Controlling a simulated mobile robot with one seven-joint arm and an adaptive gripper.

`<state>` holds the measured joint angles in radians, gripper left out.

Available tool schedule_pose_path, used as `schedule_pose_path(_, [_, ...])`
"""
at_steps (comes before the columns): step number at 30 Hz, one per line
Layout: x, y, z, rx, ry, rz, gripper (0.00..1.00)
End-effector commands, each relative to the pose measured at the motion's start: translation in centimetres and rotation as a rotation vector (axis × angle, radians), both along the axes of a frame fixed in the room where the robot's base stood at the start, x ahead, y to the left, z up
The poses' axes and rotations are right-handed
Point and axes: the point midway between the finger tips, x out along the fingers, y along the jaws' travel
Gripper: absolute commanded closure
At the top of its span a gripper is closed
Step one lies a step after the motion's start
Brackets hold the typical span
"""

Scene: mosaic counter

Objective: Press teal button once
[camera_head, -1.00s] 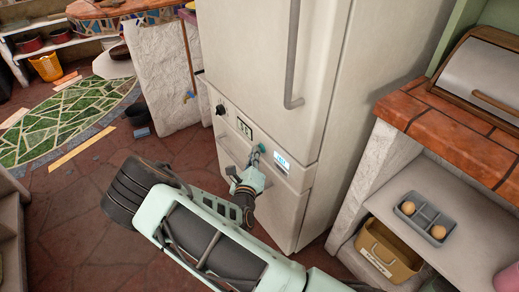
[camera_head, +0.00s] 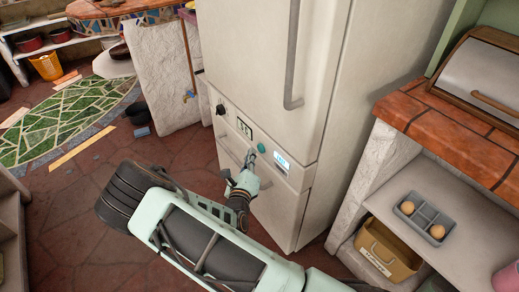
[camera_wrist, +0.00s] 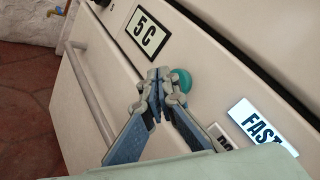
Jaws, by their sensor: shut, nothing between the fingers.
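The teal button (camera_head: 261,148) is a small round knob on the control strip of the cream fridge (camera_head: 270,70). In the wrist view the teal button (camera_wrist: 181,80) shows just right of my fingertips, partly covered by one finger. My gripper (camera_head: 250,157) is shut and empty, its tips just left of and below the button in the head view. In the wrist view my gripper (camera_wrist: 157,76) has its tips together beside the button. I cannot tell for sure whether they touch it; a small gap seems to show in the head view.
A display reading 5 C (camera_wrist: 146,35) is left of the button, and a FAST label (camera_wrist: 262,126) is right of it. A dark knob (camera_head: 220,110) sits at the strip's left end. A drawer handle (camera_wrist: 90,85) runs below. A shelf with a grey tray (camera_head: 423,217) stands at right.

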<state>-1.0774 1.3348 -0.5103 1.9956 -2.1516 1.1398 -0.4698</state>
Motion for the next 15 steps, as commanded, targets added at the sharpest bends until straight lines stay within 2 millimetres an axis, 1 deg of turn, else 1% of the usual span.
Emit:
schedule_pose_path(9, [-1.7,2.7,0.1,0.002,0.001,0.003,1.0])
schedule_pose_path(15, [-2.6,3.9,0.0,0.0,0.001,0.003,1.0])
